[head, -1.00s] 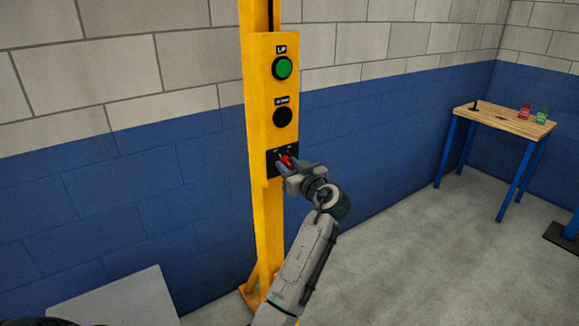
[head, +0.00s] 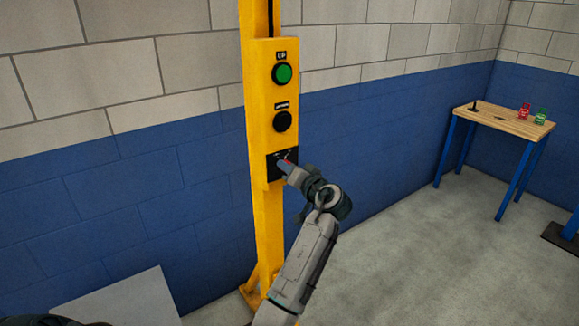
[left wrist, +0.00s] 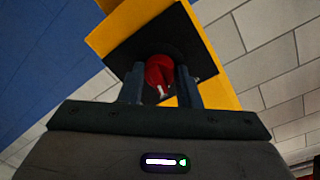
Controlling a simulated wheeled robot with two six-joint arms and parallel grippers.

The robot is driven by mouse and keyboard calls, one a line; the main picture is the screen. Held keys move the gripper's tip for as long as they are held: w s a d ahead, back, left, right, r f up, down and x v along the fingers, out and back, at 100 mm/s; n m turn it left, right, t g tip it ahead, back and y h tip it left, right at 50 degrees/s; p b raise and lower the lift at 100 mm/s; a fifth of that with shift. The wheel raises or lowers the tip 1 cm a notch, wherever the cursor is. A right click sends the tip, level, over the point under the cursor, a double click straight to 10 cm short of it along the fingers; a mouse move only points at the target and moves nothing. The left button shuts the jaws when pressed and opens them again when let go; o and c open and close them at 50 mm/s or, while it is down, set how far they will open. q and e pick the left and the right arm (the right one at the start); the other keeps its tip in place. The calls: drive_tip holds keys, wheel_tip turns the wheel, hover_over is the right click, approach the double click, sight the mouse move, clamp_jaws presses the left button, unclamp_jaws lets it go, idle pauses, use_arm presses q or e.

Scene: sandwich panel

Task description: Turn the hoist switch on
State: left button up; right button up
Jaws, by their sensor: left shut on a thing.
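The red hoist switch knob (left wrist: 159,72) sits on a black plate (head: 275,172) low on the yellow hoist panel (head: 260,135). My left gripper (head: 285,163) is at the knob, its fingers on either side of it. In the left wrist view the gripper (left wrist: 160,86) is shut on the red knob, which has a pale mark on its face. In the head view my gripper covers most of the knob. My right gripper is not in view.
Above the switch are a green UP button (head: 282,73) and a black button (head: 282,121). A wooden table (head: 500,121) with red and green items stands at the right by the wall. A light grey panel (head: 125,302) is at the lower left.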

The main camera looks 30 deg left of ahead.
use_arm(q)
drive_tip(key=m+p, duration=0.1)
drive_tip(key=m, duration=0.2)
drive_tip(key=shift+p, duration=0.3)
idle(0.5)
drive_tip(key=o, duration=1)
drive_tip(key=shift+d, duration=0.1)
